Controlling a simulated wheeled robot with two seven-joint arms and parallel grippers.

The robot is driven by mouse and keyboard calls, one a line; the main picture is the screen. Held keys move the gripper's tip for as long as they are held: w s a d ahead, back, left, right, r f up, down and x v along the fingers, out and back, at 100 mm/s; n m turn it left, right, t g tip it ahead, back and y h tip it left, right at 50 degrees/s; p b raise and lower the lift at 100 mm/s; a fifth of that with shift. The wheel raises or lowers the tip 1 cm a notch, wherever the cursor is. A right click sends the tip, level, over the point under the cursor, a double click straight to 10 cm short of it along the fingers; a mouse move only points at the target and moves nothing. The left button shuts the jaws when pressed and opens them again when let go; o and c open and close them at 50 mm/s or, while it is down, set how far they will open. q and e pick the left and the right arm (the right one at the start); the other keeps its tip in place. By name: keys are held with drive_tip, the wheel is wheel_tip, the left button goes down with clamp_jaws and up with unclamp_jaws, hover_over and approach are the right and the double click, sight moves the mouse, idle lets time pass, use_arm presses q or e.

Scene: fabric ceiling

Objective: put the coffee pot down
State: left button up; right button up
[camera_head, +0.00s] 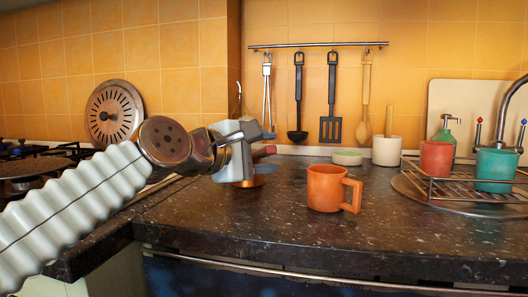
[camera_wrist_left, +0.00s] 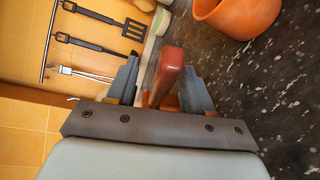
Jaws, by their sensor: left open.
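The coffee pot is mostly hidden behind my left gripper in the head view. Only a reddish-brown handle (camera_head: 264,152) and a bit of copper-coloured body low on the counter show beside the fingers. My left gripper (camera_head: 258,140) is open at the back left of the dark counter. In the left wrist view the brown handle (camera_wrist_left: 168,70) stands between the two spread grey fingers (camera_wrist_left: 160,82), with a visible gap on each side. The pot seems to rest on the counter, but its base is largely covered. My right gripper is in neither view.
An orange mug (camera_head: 325,188) stands right of the gripper. A green bowl (camera_head: 347,157) and white utensil pot (camera_head: 386,151) stand behind. A wire rack (camera_head: 470,188) with red and teal cups is at right, a stove (camera_head: 40,168) at left. The front counter is clear.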

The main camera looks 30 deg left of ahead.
use_arm(q)
drive_tip(key=v, duration=1.4)
drive_tip(key=shift+r, duration=0.1)
